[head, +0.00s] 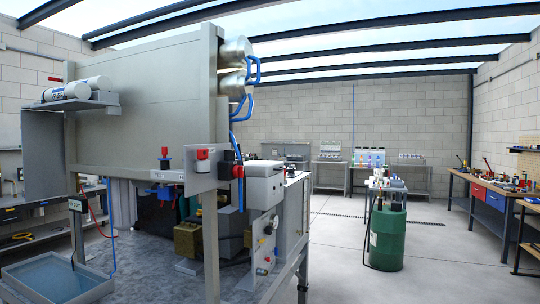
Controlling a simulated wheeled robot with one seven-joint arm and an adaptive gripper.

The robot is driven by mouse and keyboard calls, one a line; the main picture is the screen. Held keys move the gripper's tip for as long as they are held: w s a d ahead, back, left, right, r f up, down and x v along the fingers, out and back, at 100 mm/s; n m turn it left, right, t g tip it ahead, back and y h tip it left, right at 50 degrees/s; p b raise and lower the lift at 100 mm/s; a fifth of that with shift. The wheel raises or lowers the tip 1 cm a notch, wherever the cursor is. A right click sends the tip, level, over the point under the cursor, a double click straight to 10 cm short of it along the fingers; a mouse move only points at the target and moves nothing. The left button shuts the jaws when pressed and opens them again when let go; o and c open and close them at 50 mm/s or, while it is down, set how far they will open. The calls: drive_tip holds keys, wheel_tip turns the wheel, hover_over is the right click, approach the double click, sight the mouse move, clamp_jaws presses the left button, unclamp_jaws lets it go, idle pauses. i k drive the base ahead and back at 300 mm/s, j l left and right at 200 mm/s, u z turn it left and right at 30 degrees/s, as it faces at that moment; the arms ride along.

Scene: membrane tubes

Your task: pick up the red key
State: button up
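I cannot tell for sure which red part is the red key. A small red piece with a dark blue part under it (165,155) stands at the front edge of the grey rig. A red block (203,154) is on the grey bracket plate to its right. Another red piece (238,171) is on a dark fitting at the plate's right end. All are small in the head view, and their exact shape is unclear. My gripper is not in view.
The rig's large grey panel (150,85) and its post fill the left. A water tray (55,278) is at the lower left. A green barrel (387,238) stands right of centre, with workbenches along the right wall. The floor (440,255) between is clear.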

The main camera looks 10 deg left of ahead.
sight(201, 154)
drive_tip(key=i+u, duration=0.45)
drive_tip(key=i+l+u, duration=0.1)
drive_tip(key=i+u, duration=0.35)
drive_tip(key=i, duration=0.1)
